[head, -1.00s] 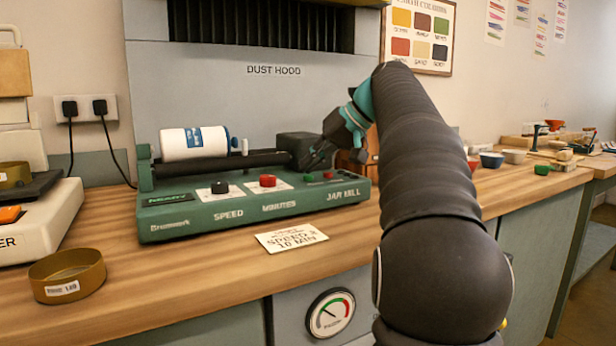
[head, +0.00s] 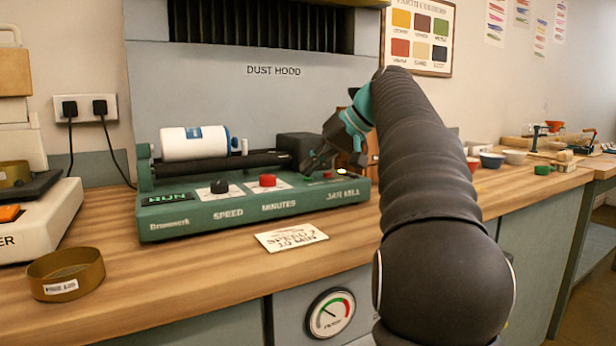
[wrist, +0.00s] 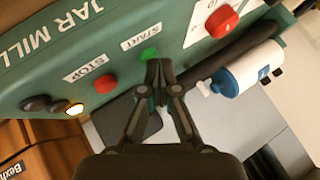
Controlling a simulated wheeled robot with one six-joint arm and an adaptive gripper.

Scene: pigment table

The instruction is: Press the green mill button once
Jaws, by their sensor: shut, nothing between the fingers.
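The green jar mill (head: 255,213) stands on the wooden bench, and its display (head: 169,198) reads RUN. The green START button (wrist: 149,54) shows in the wrist view right beside the fingertips of my gripper (wrist: 158,66). The gripper is shut and empty; I cannot tell whether the tips touch the button. In the head view my gripper (head: 308,170) points down at the right part of the panel and mostly covers the green button.
A white jar (head: 194,143) lies on the mill's rollers. The black speed knob (head: 219,187) and red minutes knob (head: 267,180) are left of my gripper. A note card (head: 291,237) lies in front, a brass dish (head: 66,274) at left. Several bowls stand at right.

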